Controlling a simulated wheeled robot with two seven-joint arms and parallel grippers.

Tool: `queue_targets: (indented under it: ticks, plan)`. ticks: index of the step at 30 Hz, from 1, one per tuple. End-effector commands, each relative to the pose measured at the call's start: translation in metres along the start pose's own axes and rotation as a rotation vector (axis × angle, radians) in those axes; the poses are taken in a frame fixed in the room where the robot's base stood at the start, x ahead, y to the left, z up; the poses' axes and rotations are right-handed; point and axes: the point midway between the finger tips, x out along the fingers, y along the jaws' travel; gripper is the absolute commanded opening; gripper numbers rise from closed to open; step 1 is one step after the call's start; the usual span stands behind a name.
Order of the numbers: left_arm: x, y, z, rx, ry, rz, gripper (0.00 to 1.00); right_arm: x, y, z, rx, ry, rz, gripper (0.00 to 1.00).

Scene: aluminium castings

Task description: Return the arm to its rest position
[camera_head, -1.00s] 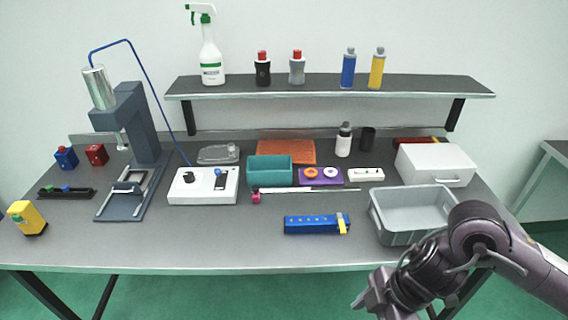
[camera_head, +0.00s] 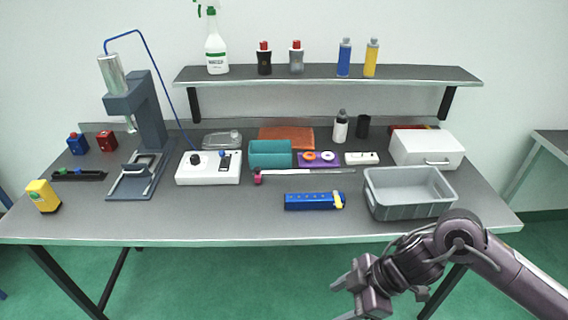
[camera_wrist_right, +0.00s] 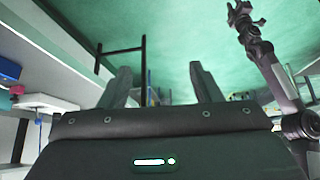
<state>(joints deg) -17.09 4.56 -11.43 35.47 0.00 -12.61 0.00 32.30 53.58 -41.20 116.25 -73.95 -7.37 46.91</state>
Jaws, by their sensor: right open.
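My right arm comes in from the lower right of the head view. Its gripper (camera_head: 345,296) hangs in front of the table's front edge, over the green floor, apart from the table. Its two fingers are spread and nothing is between them. In the right wrist view the open fingers (camera_wrist_right: 160,85) point toward the green floor, also with nothing between them. Another dark jointed arm (camera_wrist_right: 265,50), seemingly mine, shows at the right of that view. My left gripper is not in the head view.
The table (camera_head: 250,226) has a clear strip along its front. A grey bin (camera_head: 410,205) stands at its front right, nearest my right arm. A blue block with a yellow part (camera_head: 312,201) lies left of the bin. A white box (camera_head: 426,150) stands behind.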

Motion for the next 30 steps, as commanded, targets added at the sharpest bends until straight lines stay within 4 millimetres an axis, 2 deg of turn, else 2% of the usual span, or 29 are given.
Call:
queue_targets:
  ticks: [6, 8, 10, 11, 13, 16, 20, 21, 23, 26, 29, 30]
  plan:
    - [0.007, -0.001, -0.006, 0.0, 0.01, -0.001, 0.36, 0.045, 0.046, 0.002, 0.13, 0.153, 0.078, 0.58]
    - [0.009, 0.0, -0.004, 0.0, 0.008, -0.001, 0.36, 0.06, 0.061, 0.008, 0.182, 0.195, 0.112, 0.58]
    - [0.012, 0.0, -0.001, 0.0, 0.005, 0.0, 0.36, 0.083, 0.08, 0.023, 0.26, 0.241, 0.161, 0.58]
    - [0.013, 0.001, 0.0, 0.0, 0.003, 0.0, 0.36, 0.095, 0.088, 0.033, 0.301, 0.258, 0.187, 0.58]
    - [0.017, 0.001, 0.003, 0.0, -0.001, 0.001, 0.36, 0.129, 0.102, 0.066, 0.416, 0.285, 0.254, 0.58]
    - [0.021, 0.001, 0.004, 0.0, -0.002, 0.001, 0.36, 0.177, 0.105, 0.125, 0.578, 0.276, 0.347, 0.58]
    - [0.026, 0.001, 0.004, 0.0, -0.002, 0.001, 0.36, 0.232, 0.077, 0.202, 0.752, 0.202, 0.431, 0.58]
    - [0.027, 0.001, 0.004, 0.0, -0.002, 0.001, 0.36, 0.248, 0.062, 0.224, 0.8, 0.17, 0.448, 0.58]
    - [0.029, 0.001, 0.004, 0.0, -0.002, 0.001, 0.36, 0.27, 0.036, 0.256, 0.865, 0.117, 0.469, 0.58]
    - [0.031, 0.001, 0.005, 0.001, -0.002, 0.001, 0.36, 0.303, -0.016, 0.302, 0.963, 0.019, 0.489, 0.58]
    - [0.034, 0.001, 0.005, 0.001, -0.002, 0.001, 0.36, 0.33, -0.076, 0.341, 1.046, -0.087, 0.494, 0.58]
    - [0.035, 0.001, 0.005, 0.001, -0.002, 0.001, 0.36, 0.339, -0.102, 0.354, 1.075, -0.131, 0.492, 0.58]
